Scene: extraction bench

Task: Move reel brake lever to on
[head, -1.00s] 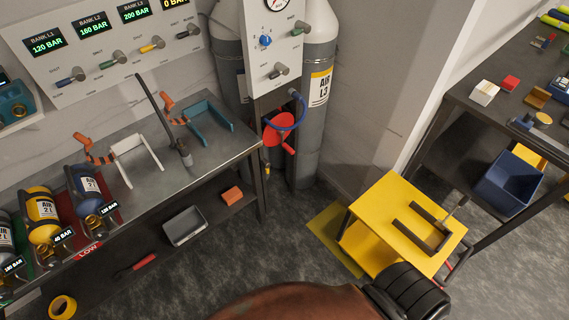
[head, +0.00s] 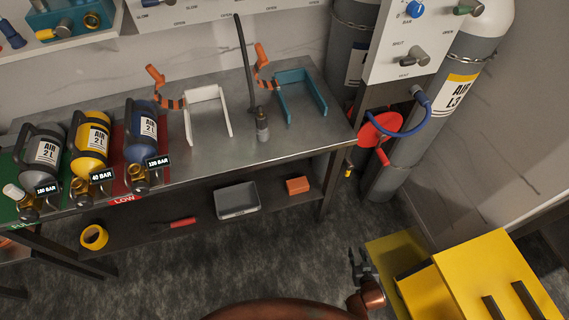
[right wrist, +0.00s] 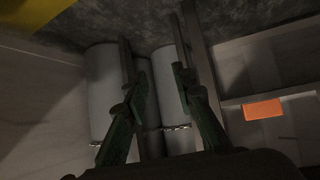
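The red hose reel (head: 376,128) is mounted below the grey valve panel, in front of the grey cylinders, with a blue hose (head: 411,124) running to it. A red handle (head: 382,157) sticks out at its lower edge. A small yellow-tipped part (head: 349,171) hangs at its lower left. I cannot tell which part is the brake lever. My right gripper (head: 360,262) is low in front of the bench, below the reel and well apart from it. The right wrist view shows its fingers (right wrist: 156,95) apart with nothing between them. My left gripper is out of view.
A yellow step stand (head: 490,275) is right of my right gripper. The steel bench (head: 290,140) holds small air bottles and two cradles. Its lower shelf holds a grey tray (head: 238,200) and an orange block (head: 297,186). The floor between is clear.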

